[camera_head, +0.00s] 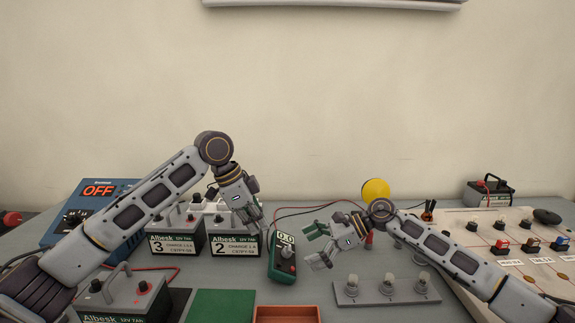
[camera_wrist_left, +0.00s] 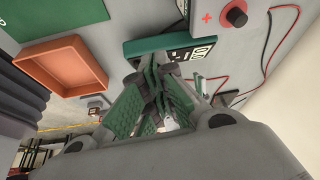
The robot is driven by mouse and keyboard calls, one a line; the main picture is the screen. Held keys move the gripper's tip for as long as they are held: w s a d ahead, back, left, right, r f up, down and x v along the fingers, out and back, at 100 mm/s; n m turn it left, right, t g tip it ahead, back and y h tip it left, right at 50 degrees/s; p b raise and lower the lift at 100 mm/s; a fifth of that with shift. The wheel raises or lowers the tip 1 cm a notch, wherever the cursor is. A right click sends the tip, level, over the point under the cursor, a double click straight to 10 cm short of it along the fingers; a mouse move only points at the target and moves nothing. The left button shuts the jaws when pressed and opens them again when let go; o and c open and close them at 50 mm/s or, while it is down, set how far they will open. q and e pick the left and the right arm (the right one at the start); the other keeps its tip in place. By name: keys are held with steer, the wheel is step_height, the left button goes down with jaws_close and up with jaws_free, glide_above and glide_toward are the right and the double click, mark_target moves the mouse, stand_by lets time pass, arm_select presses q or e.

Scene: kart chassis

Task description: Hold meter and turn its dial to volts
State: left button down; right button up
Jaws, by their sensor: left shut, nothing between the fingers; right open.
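The meter (camera_head: 283,262) is a green and dark handheld unit with a small display and a dial. It lies tilted on the table near the middle in the head view. It also shows in the left wrist view (camera_wrist_left: 150,44), partly hidden behind my fingers. My left gripper (camera_head: 262,228) is shut with nothing in it, just above and left of the meter; its green finger pads show in the left wrist view (camera_wrist_left: 160,95). My right gripper (camera_head: 312,248) is open and empty, to the right of the meter. The dial's setting is too small to read.
Batteries (camera_head: 234,243) stand left of the meter, by a blue box (camera_head: 80,210) reading OFF. An orange tray (camera_head: 286,315) and a green mat (camera_head: 219,306) lie in front. Red and black leads cross behind.

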steer(key=shift+r+v, duration=0.15)
steer(key=shift+v, duration=1.4)
steer(key=shift+r+v, duration=0.15)
steer(key=shift+v, duration=1.35)
steer(key=shift+a, duration=0.15)
step_height(320, 180, up, 9)
steer(key=p, duration=0.9)
steer(key=shift+r+p, duration=0.5)
steer(key=shift+p, duration=0.05)
steer(key=shift+f, duration=0.1)
